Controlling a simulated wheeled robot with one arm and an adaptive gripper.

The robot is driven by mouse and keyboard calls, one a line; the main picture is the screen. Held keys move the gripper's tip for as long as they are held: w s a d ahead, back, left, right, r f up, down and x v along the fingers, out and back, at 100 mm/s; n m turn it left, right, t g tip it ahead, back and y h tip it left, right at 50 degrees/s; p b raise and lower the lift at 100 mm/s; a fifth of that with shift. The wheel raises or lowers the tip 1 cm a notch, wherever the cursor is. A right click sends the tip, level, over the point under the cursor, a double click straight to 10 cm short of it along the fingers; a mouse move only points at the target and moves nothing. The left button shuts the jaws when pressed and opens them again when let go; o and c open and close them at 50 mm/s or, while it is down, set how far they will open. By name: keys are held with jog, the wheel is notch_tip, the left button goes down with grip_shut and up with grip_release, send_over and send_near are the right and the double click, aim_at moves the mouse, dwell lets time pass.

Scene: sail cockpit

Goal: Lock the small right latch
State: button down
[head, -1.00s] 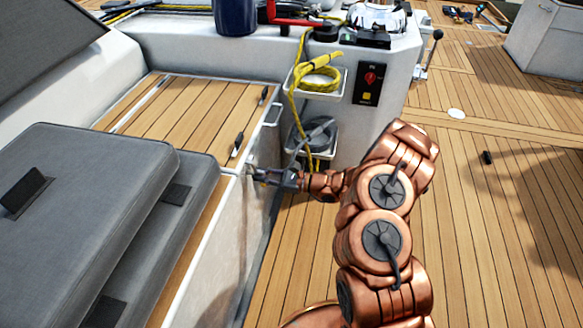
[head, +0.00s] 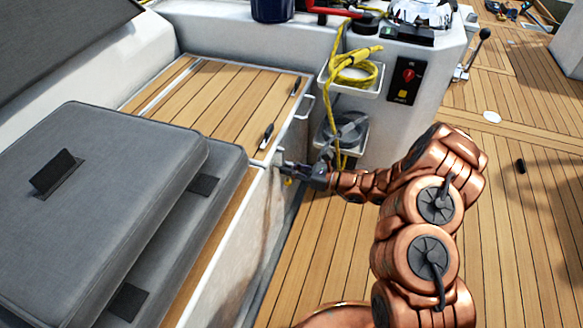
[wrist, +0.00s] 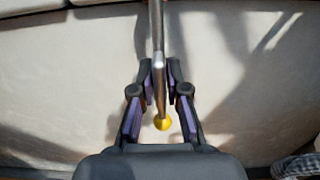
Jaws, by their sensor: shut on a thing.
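The small right latch shows in the wrist view as a thin metal rod (wrist: 158,50) ending in a yellow ball (wrist: 163,123). The rod runs down between the two fingers of my gripper (wrist: 159,72), which are closed in on it from both sides. The ball sits past the fingertips, toward the palm. In the head view my gripper (head: 284,171) is at the upper edge of the bench's front wall (head: 250,245). A small yellow spot (head: 287,182) shows just under it. The rest of the latch is largely hidden there by the gripper.
A wooden bench lid (head: 215,95) with black handles (head: 267,136) lies above and left of my gripper. Grey cushions (head: 110,190) lie on the near bench. A tray with yellow rope (head: 357,72) and a lower holder (head: 345,135) are behind. Open deck (head: 530,230) lies right.

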jog(key=shift+w, duration=0.1)
jog(key=c, duration=1.2)
grip_release()
jog(key=shift+d, duration=0.1)
jog(key=v, duration=1.2)
